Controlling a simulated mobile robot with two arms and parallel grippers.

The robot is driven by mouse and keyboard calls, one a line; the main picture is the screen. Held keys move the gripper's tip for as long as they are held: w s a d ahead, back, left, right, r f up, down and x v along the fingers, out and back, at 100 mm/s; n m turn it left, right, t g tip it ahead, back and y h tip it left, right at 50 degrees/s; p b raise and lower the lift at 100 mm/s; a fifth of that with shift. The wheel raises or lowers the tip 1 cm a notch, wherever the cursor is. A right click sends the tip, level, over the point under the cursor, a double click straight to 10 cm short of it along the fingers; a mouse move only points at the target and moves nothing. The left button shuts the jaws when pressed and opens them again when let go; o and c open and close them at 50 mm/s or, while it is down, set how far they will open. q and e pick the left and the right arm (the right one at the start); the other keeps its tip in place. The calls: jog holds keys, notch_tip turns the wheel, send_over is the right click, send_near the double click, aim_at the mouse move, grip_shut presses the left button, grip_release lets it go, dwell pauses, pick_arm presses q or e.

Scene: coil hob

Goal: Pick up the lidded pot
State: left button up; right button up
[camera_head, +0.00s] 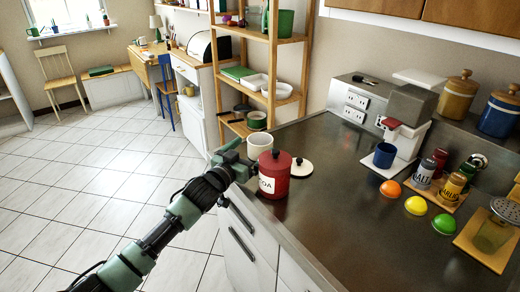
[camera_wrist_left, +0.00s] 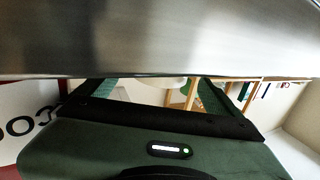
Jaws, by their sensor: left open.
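A red lidded pot (camera_head: 274,174) with a knobbed red lid and a white label ending in "OA" stands upright near the counter's left edge. Its label also shows at the left edge of the left wrist view (camera_wrist_left: 28,122). My left gripper (camera_head: 234,157) is at the counter's edge, just left of the red pot. Its jaws (camera_wrist_left: 150,90) are open, and the red pot is outside them; contact cannot be told. A white cup-like vessel (camera_head: 259,146) stands just behind the pot. My right gripper is not in view.
A white lid with a dark knob (camera_head: 301,167) lies right of the pot. A blue mug (camera_head: 385,155), spice jars (camera_head: 423,173) and coloured balls (camera_head: 416,205) stand farther right. Yellow (camera_head: 458,96) and blue (camera_head: 499,110) lidded canisters stand at the back. The middle counter is clear.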

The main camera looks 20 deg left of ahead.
pick_arm(q)
jog(key=shift+x, duration=1.5)
jog(key=shift+c, duration=0.4)
jog(key=c, duration=1.5)
jog(key=shift+c, duration=1.2)
jog(key=shift+r, duration=0.15)
